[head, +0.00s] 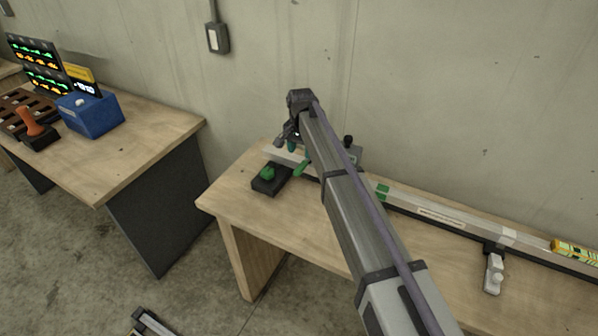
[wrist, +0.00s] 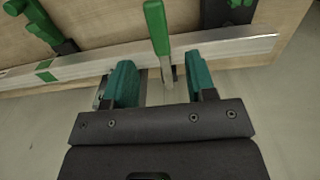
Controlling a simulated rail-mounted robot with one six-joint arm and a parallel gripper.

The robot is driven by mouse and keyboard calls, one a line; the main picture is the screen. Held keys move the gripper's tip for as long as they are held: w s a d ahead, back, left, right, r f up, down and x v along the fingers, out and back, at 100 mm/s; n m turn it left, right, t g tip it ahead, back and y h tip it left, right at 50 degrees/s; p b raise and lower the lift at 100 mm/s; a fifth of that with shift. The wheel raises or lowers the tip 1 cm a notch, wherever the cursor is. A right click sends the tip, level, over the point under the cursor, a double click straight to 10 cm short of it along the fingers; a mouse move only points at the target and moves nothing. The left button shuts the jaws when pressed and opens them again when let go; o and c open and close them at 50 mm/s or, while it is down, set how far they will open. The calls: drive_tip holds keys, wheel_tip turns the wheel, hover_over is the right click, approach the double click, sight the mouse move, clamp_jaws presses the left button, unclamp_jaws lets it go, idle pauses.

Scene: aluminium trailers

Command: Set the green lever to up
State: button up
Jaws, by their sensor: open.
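A green lever (wrist: 156,28) with a metal shaft shows in the wrist view, beside the aluminium rail (wrist: 230,47). My gripper (wrist: 160,64) is open, with its two teal fingers apart on either side of the lever's lower shaft. I cannot tell whether either finger touches it. In the head view, the green lever (head: 301,168) sticks out from the rail toward the front of the bench, just below my gripper (head: 287,139). My arm hides part of the rail and the lever's base.
A black box with a green knob (head: 267,174) sits left of the lever on the wooden bench (head: 232,193). Another green handle (wrist: 38,25) is at the wrist view's left. A white-handled clamp (head: 494,272) stands right. The wall is close behind.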

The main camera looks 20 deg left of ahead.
sight(301, 167)
wheel_tip(301, 167, down, 7)
drive_tip(key=b, duration=0.5)
drive_tip(key=shift+d+r, duration=0.1)
drive_tip(key=shift+r, duration=0.1)
clamp_jaws()
